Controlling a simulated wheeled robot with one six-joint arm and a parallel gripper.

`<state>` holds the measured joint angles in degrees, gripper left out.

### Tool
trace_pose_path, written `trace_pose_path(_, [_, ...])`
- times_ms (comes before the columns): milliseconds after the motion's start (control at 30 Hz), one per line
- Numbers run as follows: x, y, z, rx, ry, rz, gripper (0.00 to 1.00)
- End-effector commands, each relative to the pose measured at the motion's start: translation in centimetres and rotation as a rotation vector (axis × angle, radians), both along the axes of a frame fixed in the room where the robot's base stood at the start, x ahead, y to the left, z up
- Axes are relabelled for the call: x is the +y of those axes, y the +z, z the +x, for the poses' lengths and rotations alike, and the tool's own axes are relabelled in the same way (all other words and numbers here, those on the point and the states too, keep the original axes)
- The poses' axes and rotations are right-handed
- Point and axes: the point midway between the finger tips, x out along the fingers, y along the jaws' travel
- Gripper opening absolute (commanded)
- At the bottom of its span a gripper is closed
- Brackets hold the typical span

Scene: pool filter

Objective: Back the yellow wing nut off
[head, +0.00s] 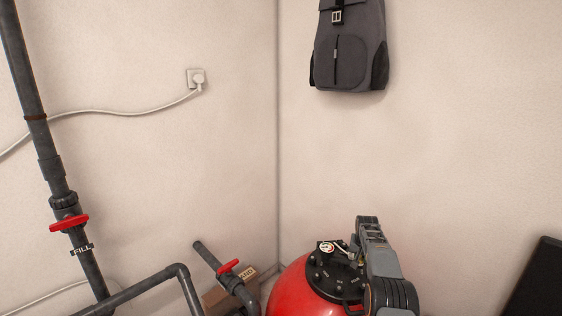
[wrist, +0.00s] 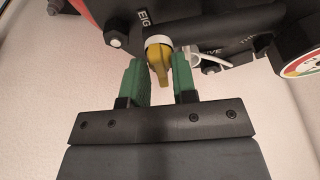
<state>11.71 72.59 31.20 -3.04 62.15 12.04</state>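The yellow wing nut (wrist: 158,62) sits on a light-coloured collar on the dark filter fitting in the wrist view. Its wing points toward me. My gripper (wrist: 161,70) is open, with one green finger on each side of the wing nut and a visible gap on both sides. I cannot tell how deep the fingertips reach past the wing. In the head view my arm stands over the right side of the red filter tank (head: 290,287) with its black top (head: 335,278). The wing nut cannot be made out there.
Dark pipes with red handles (head: 69,223) run at the left. A cardboard box (head: 215,298) lies behind them. A grey backpack (head: 350,45) hangs on the wall.

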Motion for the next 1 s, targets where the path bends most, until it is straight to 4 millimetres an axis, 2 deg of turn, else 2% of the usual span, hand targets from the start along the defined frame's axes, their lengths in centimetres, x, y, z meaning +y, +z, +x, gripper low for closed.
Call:
trace_pose_path(33, [0.0, 0.0, 0.0, 0.0, 0.0, 0.0, 0.31])
trace_pose_path(167, [0.0, 0.0, 0.0, 0.0, 0.0, 0.0, 0.43])
trace_pose_path(567, [0.0, 0.6, 0.0, -0.001, 0.0, 0.0, 0.44])
trace_pose_path(1000, [0.0, 5.7, 0.0, -0.001, 0.0, 0.0, 0.44])
